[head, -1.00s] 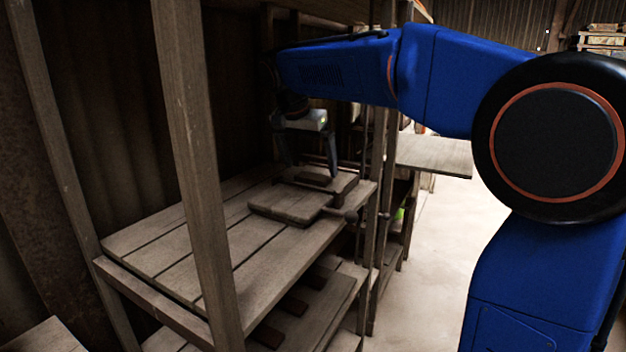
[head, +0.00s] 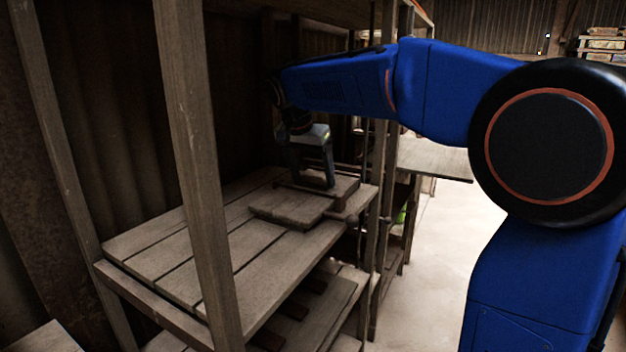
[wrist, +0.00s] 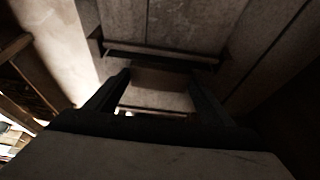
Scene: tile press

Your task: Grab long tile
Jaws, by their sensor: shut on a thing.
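A wooden tile press (head: 290,207) with a flat board and a knobbed handle (head: 350,217) sits on the plank shelf top. My gripper (head: 314,180) points down over the back part of the press. In the wrist view, its two dark fingers (wrist: 158,92) stand on either side of a dim brownish block (wrist: 160,80), apparently the long tile, and are shut on it. The tile's ends and underside are hard to make out in the shade. It still sits low at the press, and I cannot tell whether it touches it.
The plank shelf top (head: 190,240) is bare left of the press. A wooden post (head: 195,150) stands in front, and more posts stand to the right. A lower shelf (head: 320,300) is beneath. Another board (head: 435,157) and open floor (head: 430,260) lie to the right.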

